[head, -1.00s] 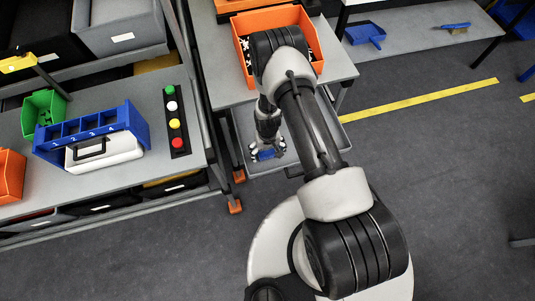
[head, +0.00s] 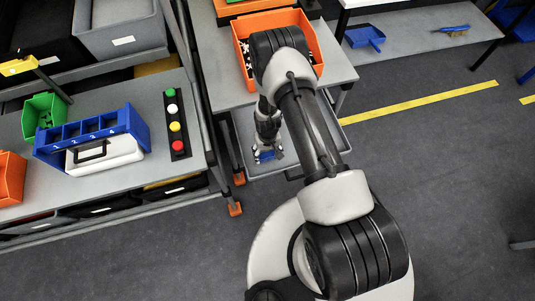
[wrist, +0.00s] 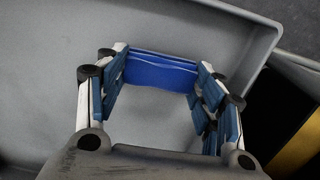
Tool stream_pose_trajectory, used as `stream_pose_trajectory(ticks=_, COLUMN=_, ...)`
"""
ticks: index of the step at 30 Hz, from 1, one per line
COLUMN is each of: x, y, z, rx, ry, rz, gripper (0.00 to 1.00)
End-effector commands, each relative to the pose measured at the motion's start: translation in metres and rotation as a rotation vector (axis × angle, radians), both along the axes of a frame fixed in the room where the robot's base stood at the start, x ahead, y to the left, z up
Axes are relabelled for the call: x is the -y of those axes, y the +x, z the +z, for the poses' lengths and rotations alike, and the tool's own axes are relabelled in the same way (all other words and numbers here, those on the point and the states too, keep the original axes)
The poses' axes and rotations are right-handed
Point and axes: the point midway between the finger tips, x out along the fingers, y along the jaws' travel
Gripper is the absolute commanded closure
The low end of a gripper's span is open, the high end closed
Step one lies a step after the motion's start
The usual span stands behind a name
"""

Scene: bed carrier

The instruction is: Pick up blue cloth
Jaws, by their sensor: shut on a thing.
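The blue cloth (wrist: 160,71) shows in the wrist view as a folded blue piece spanning the gap between the fingertips of my gripper (wrist: 163,80). The fingers are shut on it, one on each side. Light grey tray surface shows around and below the cloth. In the head view my gripper (head: 267,157) is low over the grey lower tray (head: 290,160) of the middle cart. A little blue shows at its fingertips there, too small to tell cloth from finger pads.
An orange bin (head: 312,45) with small parts stands on the cart's upper shelf, close to my arm. A left bench holds a blue numbered rack (head: 135,122) and a strip of coloured buttons (head: 176,120). Open floor lies to the right, with a yellow line (head: 420,102).

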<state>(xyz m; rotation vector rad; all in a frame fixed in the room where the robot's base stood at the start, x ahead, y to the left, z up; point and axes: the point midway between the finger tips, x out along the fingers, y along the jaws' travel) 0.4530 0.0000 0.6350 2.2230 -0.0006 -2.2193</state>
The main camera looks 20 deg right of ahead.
Motion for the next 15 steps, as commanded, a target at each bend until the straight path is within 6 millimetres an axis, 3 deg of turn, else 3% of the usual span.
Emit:
stream_pose_trajectory(ticks=5, x=0.000, y=0.001, z=0.032, rx=0.002, ry=0.000, rz=0.000, gripper=0.54)
stream_pose_trajectory(ticks=15, x=0.000, y=0.001, z=0.130, rx=0.003, ry=0.000, rz=0.000, gripper=0.54)
